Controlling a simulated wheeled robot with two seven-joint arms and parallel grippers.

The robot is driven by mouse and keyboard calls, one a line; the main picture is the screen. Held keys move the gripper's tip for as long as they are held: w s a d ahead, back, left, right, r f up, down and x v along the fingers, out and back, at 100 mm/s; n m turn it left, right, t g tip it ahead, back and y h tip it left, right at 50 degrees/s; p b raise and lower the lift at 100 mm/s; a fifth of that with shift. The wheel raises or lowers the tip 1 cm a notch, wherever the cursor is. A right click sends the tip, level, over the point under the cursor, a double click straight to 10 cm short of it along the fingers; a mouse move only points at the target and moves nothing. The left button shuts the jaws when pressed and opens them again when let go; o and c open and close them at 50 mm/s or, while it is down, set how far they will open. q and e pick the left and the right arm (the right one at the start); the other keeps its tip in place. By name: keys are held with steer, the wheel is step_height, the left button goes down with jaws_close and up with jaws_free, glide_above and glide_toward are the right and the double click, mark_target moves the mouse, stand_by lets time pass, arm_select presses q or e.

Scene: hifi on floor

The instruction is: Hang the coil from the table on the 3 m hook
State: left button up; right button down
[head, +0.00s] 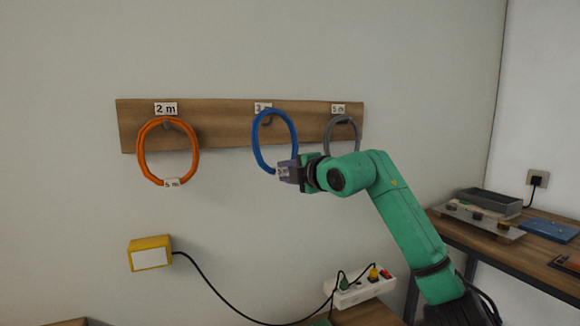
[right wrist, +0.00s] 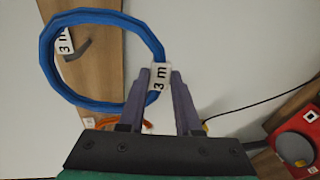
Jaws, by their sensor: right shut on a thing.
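My right gripper (head: 284,172) is shut on the tagged lower part of a blue coil (head: 257,140), which stands upright at the board. The coil's white tag between the fingertips (right wrist: 160,76) reads "3 m" in the right wrist view. The 3 m hook (right wrist: 76,48) and its label (right wrist: 65,41) show through the ring of the blue coil (right wrist: 48,76). In the head view the coil partly covers the 3 m label (head: 263,107). I cannot tell whether the coil touches the hook. My left gripper is not in view.
An orange coil (head: 141,155) tagged "5 m" hangs under the 2 m label (head: 165,108) on the wooden board (head: 220,125). A grey coil (head: 326,135) hangs at the right hook, close to my right gripper. Below are a yellow box (head: 150,253), a cable and a power strip (head: 360,289).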

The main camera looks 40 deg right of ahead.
mark_target(284, 168)
steer(key=shift+w+d+r+p, duration=0.1)
steer(key=shift+w+d+p, duration=0.2)
steer(key=shift+w+p, duration=0.5)
steer(key=shift+w+d+r+p, duration=0.1)
steer(key=shift+w+d+p, duration=0.15)
steer(key=shift+w+p, duration=0.45)
steer(key=shift+w+d+f, duration=0.2)
steer(key=shift+w+f, duration=0.35)
steer(key=shift+f, duration=0.3)
steer(key=shift+w+f+b, duration=0.1)
steer(key=shift+f+b, duration=0.2)
steer(key=shift+b, duration=0.05)
steer(key=c, duration=0.5)
jaws_free()
